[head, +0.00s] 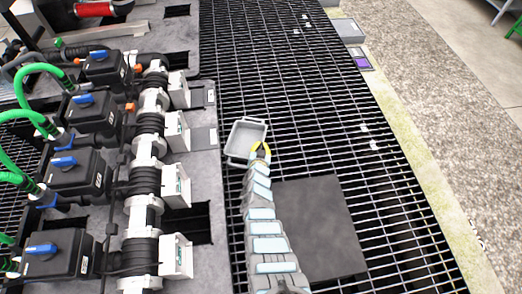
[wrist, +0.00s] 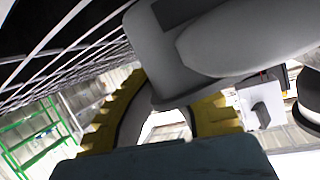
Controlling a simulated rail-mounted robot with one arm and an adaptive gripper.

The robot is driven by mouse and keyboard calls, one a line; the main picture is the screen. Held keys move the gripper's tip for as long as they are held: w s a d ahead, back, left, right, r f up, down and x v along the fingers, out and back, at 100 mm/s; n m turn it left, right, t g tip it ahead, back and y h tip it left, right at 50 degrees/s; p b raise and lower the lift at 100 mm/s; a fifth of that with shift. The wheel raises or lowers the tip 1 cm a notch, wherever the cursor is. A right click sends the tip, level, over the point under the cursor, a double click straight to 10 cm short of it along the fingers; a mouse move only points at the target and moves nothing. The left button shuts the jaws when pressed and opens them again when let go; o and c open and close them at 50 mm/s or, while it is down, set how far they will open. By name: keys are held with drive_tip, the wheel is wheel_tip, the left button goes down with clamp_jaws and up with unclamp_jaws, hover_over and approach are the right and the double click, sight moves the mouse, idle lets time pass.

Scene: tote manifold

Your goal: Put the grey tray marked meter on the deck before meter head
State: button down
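The grey tray (head: 235,150) is a shallow open box over the grating, right of the manifold. No marking on it is readable. My gripper (head: 259,151) is at its near right corner. In the wrist view my yellow fingers (wrist: 168,105) close around a grey part of the tray (wrist: 160,60), whose edge hides the fingertips. Whether the tray touches the grating is unclear. The manifold has a row of black units with blue levers (head: 78,172) and white brackets (head: 177,257); which is the meter head I cannot tell. A grey deck (head: 208,170) runs beside them.
A dark square plate (head: 325,225) lies on the grating right of my arm. The deck has dark rectangular openings (head: 200,222). Green hoses (head: 40,70) stand at the left. A grey box (head: 347,30) and a purple item (head: 362,62) sit at the grating's right edge.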

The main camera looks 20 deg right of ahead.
drive_tip(key=shift+f, duration=0.45)
drive_tip(key=shift+r, duration=0.15)
drive_tip(key=c, duration=1.8)
unclamp_jaws()
drive_tip(key=o, duration=0.6)
drive_tip(key=shift+c, duration=0.2)
drive_tip(key=shift+s+r, duration=0.1)
